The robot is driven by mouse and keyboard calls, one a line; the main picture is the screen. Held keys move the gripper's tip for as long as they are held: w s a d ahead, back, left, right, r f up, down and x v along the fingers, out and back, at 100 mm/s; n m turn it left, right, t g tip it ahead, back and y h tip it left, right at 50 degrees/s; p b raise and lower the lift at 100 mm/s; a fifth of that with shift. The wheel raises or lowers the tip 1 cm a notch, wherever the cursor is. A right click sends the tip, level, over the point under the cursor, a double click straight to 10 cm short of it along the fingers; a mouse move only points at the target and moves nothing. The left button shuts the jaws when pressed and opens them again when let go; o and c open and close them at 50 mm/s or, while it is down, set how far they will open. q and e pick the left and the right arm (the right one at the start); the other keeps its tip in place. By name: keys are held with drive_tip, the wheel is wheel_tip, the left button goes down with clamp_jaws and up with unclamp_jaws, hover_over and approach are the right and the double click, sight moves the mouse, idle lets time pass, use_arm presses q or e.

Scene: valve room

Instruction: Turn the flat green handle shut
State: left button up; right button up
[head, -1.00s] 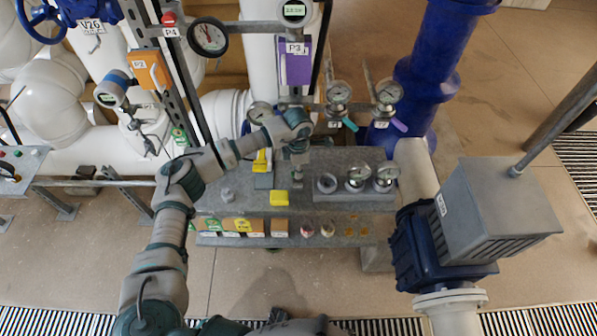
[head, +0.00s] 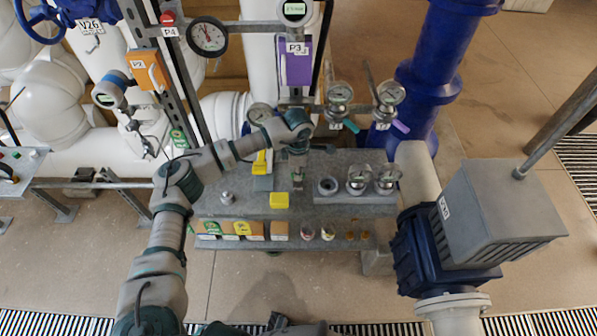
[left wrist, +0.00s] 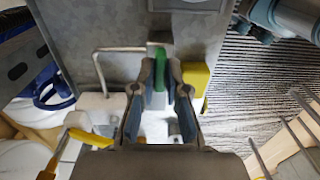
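The flat green handle (left wrist: 160,70) shows in the left wrist view, edge-on, at a grey metal plate. My left gripper (left wrist: 161,66) has one finger on each side of it, with little or no gap visible at the fingertips; it looks shut on the handle. In the head view my left gripper (head: 297,160) points down at the back middle of the grey bench (head: 240,205). There the gripper and wrist mostly hide the handle. My right gripper is not in view.
A yellow block (head: 279,201) lies in front of the gripper, and a yellow handle (head: 261,163) stands to its left. Glass-faced gauges (head: 358,178) are to the right. A purple panel (head: 296,62) and a white pipe (head: 262,70) rise behind. A blue valve (head: 430,250) stands at right.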

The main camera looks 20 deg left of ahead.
use_arm(q)
drive_tip(key=o, duration=0.4)
drive_tip(key=shift+w, duration=0.1)
drive_tip(key=shift+r, duration=0.15)
wheel_tip(320, 180, up, 12)
drive_tip(key=shift+a+f, duration=0.1)
drive_tip(key=shift+f, duration=0.15)
idle(0.3)
